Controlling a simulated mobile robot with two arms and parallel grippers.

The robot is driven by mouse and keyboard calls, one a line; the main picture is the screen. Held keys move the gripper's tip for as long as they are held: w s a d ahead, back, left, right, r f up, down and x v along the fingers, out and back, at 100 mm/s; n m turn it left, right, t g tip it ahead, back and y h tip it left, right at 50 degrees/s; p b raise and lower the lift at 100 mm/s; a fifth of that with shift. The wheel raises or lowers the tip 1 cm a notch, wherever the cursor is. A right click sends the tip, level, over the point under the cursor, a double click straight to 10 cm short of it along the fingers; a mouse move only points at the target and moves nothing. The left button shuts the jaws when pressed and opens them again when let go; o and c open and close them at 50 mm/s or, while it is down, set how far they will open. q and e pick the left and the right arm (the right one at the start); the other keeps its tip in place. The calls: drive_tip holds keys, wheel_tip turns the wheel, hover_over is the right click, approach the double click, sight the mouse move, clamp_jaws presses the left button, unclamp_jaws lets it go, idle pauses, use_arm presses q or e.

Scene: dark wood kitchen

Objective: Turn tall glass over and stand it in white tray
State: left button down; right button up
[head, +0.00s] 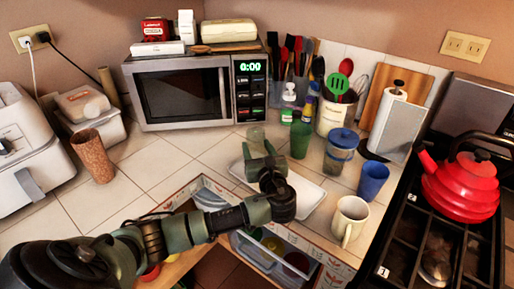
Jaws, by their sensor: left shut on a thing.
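The white tray (312,198) lies on the tiled counter in front of the microwave, partly hidden by my left arm. My left gripper (260,148) is over the tray's far left part. It is shut on a clear, greyish glass (256,132), whose upper part shows beyond the fingers. The rest of the glass is hidden by the gripper, and I cannot tell which end is its mouth or whether it touches the tray. My right gripper is not in view.
The microwave (190,92) is behind. An open drawer (268,250) is below. Counter left of the tray is clear.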

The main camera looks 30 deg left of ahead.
use_arm(q)
drive_tip(key=shift+f, duration=0.55)
drive_tip(key=shift+c, duration=2.4)
unclamp_jaws()
drive_tip(key=shift+f, duration=0.1)
drive_tip(key=b+v, duration=0.1)
drive_tip(key=v, duration=0.7)
